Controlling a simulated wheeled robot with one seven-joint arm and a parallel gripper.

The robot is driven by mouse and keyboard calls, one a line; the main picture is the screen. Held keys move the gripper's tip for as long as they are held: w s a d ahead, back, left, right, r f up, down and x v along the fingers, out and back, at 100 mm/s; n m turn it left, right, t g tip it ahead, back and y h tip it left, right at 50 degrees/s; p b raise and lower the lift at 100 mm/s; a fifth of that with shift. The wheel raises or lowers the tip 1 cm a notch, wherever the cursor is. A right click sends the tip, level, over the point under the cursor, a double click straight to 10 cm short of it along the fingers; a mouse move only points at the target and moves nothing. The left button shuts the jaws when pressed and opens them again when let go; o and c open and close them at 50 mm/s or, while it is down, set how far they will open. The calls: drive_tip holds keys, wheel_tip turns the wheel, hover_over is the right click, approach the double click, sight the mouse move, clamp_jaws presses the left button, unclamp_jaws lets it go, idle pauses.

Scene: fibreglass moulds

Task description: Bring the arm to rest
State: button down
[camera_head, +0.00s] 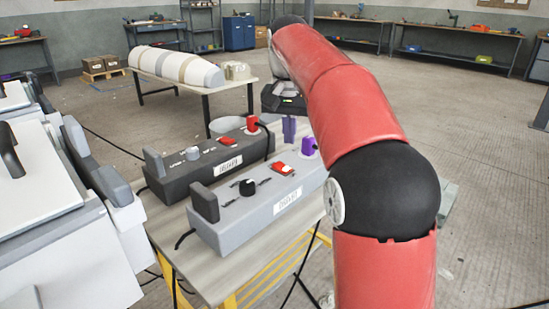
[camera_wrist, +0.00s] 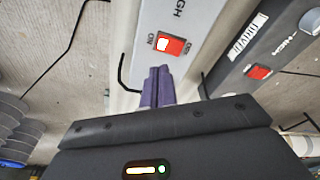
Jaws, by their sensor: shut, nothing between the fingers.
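My gripper (camera_head: 289,130) has purple fingers pressed together with nothing between them. In the head view it points down over the far part of the bench, behind the light grey box. My red arm with black joints reaches over the right side of that view. The fingers also show in the wrist view (camera_wrist: 158,86), just below the end of a light grey box (camera_wrist: 188,32). Whether they touch anything underneath cannot be told.
A dark box (camera_head: 200,164) and a light grey box (camera_head: 238,218) stand on the bench (camera_head: 207,282), with red switches and cables. White machinery (camera_head: 60,220) is at left. Open floor lies beyond.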

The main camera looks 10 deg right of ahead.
drive_tip(key=s+f+n+t, duration=0.1)
drive_tip(key=s+f, duration=0.4)
drive_tip(key=s, duration=0.4)
drive_tip(key=s+f+n+t, duration=0.1)
drive_tip(key=s+f, duration=0.4)
drive_tip(key=s, duration=0.5)
drive_tip(key=s+f+n+t, duration=0.2)
drive_tip(key=s+f, duration=0.3)
drive_tip(key=s, duration=0.4)
drive_tip(key=shift+s+n+y, duration=0.35)
drive_tip(key=shift+n+y, duration=0.05)
drive_tip(key=c, duration=2.2)
unclamp_jaws()
